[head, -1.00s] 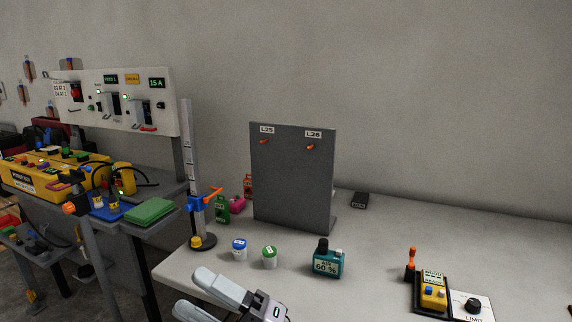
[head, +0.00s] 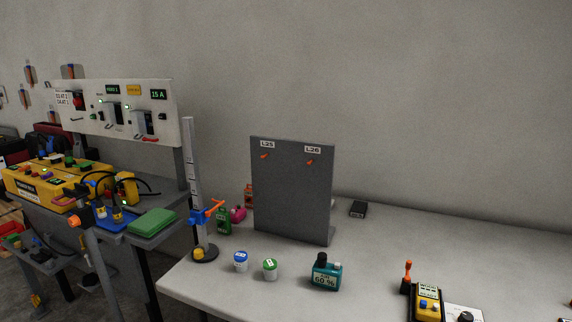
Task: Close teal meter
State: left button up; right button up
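The teal meter (head: 326,275) stands on the white table, right of centre and in front of the grey panel. It has a display reading about 60 %, a black round part on its top left and a pale part on its top right. Whether its cap is open or closed is too small to tell. Neither of my grippers is in the head view.
The grey panel (head: 292,192) with two orange hooks stands behind the meter. A blue-lidded jar (head: 241,262) and a green-lidded jar (head: 270,269) stand to its left, near a post stand (head: 204,252). A yellow device (head: 428,303) lies at right.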

aim_at(328, 277)
jog(key=u, duration=1.7)
jog(key=k+l, duration=0.15)
jog(key=l, duration=0.2)
jog(key=k+l, duration=0.15)
jog(key=l, duration=0.2)
jog(key=k+l, duration=0.1)
jog(key=l, duration=0.25)
